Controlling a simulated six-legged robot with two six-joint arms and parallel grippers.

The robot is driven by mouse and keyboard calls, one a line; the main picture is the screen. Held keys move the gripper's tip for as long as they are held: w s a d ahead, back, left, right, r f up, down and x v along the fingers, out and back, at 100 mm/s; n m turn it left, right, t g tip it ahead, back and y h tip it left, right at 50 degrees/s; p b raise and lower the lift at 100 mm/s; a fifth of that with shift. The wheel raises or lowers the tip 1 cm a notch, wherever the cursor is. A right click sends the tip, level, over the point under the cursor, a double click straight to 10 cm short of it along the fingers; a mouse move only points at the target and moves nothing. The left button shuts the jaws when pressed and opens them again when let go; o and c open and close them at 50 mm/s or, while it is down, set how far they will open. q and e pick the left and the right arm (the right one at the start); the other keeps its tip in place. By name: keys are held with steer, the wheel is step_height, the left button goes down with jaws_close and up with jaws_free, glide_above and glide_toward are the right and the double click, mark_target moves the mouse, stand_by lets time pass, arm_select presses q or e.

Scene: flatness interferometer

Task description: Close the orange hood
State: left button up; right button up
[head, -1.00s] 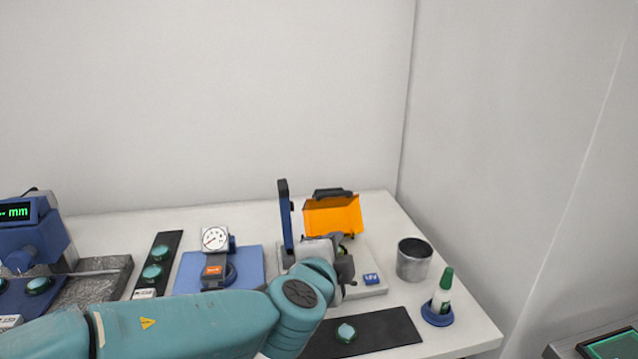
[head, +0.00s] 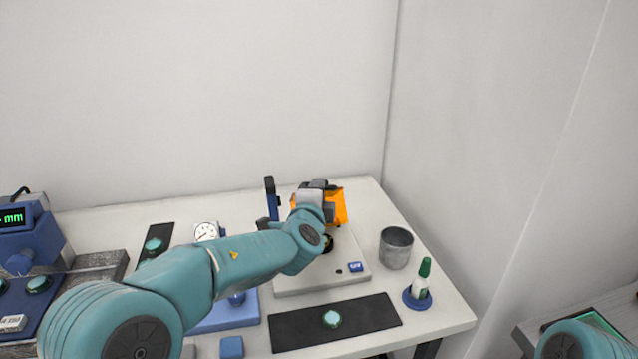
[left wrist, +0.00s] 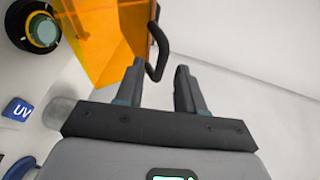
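The orange hood (head: 339,206) stands raised at the back of the white UV base (head: 310,284), partly hidden by my left arm. In the left wrist view the hood (left wrist: 100,30) is at the top, with its black handle (left wrist: 160,50) on its right edge. My left gripper (left wrist: 160,76) is open, its two fingers apart. The handle's lower end is near the gap between the fingertips; I cannot tell whether they touch it. In the head view the left gripper (head: 316,184) is up beside the hood. My right gripper is not in view.
A blue upright (head: 271,198) stands left of the hood. A metal cup (head: 396,248) and a green-capped bottle (head: 421,278) stand to the right. A black mat (head: 290,330) with a teal disc lies in front. A dial gauge (head: 206,231) is left, behind my arm.

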arm_select(q)
steer(key=shift+w+f, duration=0.1)
steer(key=shift+w, duration=0.85)
steer(key=shift+d, duration=0.1)
steer(key=shift+c, duration=0.3)
jaws_close()
steer(key=shift+s+f+b, duration=0.1)
steer(key=shift+f+b, duration=0.2)
steer(key=s+f+t+b, duration=0.1)
steer(key=s+f+b, duration=0.1)
steer(key=b, duration=0.8)
steer(key=s+d+f+m+t+b, duration=0.1)
steer(key=s+f+b, duration=0.1)
steer(key=b, duration=0.8)
steer(key=s+d+f+t+b, duration=0.1)
steer(key=s+f+b, duration=0.2)
steer(key=b, duration=0.7)
steer(key=shift+s+d+f+b, duration=0.1)
steer(key=shift+d+f+b, duration=0.1)
steer(key=shift+f+b, duration=0.2)
steer(key=shift+s+f+m+t+b, duration=0.1)
steer(key=shift+s+m+t+b, duration=0.2)
steer(key=shift+b, duration=0.55)
steer(key=shift+w, duration=0.1)
